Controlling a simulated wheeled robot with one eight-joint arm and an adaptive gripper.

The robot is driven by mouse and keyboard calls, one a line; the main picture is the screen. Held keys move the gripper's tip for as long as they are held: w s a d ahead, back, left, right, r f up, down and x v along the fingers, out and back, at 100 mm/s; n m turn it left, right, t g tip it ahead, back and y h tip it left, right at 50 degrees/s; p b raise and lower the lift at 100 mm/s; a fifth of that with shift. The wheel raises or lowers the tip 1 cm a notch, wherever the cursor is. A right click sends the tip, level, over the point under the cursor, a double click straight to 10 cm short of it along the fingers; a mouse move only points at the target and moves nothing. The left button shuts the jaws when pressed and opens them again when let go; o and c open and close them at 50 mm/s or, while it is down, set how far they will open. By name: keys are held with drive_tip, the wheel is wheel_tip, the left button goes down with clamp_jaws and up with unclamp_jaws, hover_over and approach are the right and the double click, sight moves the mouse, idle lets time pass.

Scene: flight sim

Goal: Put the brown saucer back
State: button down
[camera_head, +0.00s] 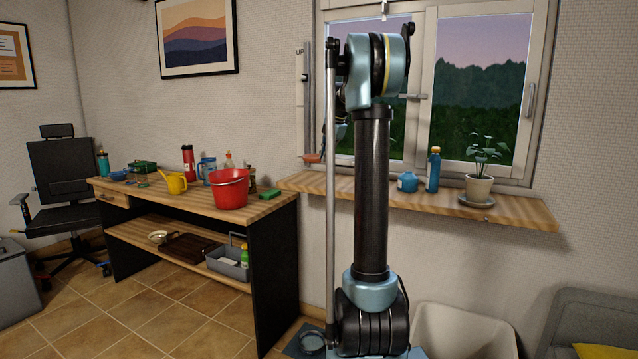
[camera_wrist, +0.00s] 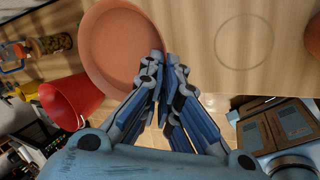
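The brown saucer (camera_wrist: 118,45) is a round terracotta dish at the upper left of the wrist view. My gripper (camera_wrist: 164,58) is shut on its near right rim, with the fingers close together. The saucer appears above the wooden sill; I cannot tell exactly how high. In the head view the saucer (camera_head: 313,158) shows edge-on at the sill's left end, and my arm hides most of the gripper. A faint ring mark (camera_wrist: 244,42) lies on the bare wooden sill (camera_wrist: 203,75) to the right of the saucer.
A terracotta object (camera_wrist: 314,38) is cut off at the wrist view's right edge. A red bucket (camera_head: 229,188) stands on the workbench, left of the sill. A blue vase (camera_head: 407,181), a blue bottle (camera_head: 433,170) and a potted plant (camera_head: 479,190) stand farther right on the sill.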

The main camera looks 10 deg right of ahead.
sight(324, 183)
wheel_tip(324, 183, down, 9)
idle(0.5)
drive_tip(key=c, duration=2.1)
unclamp_jaws()
